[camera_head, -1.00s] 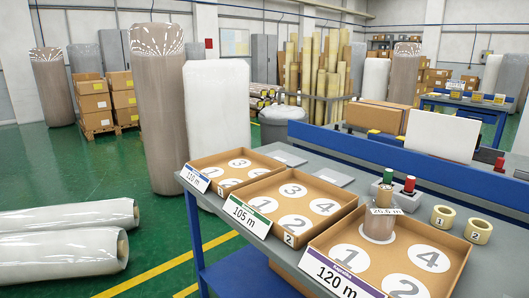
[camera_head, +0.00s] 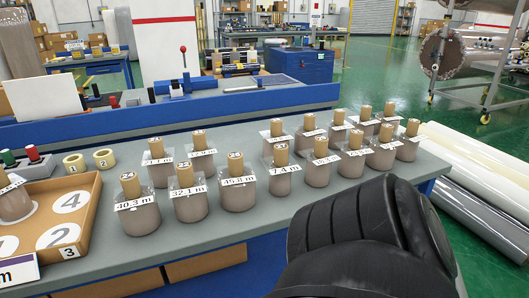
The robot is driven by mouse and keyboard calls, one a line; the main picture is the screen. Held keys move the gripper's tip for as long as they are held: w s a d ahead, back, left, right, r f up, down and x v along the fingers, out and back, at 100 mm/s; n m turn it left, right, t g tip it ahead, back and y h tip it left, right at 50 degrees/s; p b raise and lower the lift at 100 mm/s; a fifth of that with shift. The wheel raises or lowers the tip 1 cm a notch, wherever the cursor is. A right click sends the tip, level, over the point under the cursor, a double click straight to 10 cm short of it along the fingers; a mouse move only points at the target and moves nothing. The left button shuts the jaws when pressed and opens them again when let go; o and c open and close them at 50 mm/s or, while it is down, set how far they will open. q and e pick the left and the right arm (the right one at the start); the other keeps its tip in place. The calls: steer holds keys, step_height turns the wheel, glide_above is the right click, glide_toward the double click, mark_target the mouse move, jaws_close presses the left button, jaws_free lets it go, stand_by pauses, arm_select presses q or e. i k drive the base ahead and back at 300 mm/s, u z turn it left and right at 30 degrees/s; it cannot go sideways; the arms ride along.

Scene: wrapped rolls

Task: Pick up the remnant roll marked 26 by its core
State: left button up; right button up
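Several short wrapped remnant rolls with brown cardboard cores stand upright in rows on the grey bench top (camera_head: 250,222). The front ones carry length tags: a 40.3 m roll (camera_head: 138,219), a 32.1 m roll (camera_head: 191,208), a 45.8 m roll (camera_head: 238,195) and a 7.4 m roll (camera_head: 282,184). A black link of my own arm fills the lower right. Neither gripper is in view.
A cardboard tray (camera_head: 92,222) with numbered circles is at the left and holds another roll (camera_head: 14,205). Two tape rolls (camera_head: 74,163) lie behind it. A blue rail (camera_head: 60,135) runs behind the bench. Long wrapped rolls (camera_head: 490,205) lie on the floor at right.

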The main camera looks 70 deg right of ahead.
mark_target(237, 180)
steer(key=z, duration=1.25)
steer(key=i, duration=0.25)
steer(key=u, duration=2.1)
steer(key=k, duration=1.15)
steer(key=z, duration=1.3)
steer(key=i, duration=0.55)
steer(key=z, duration=0.05)
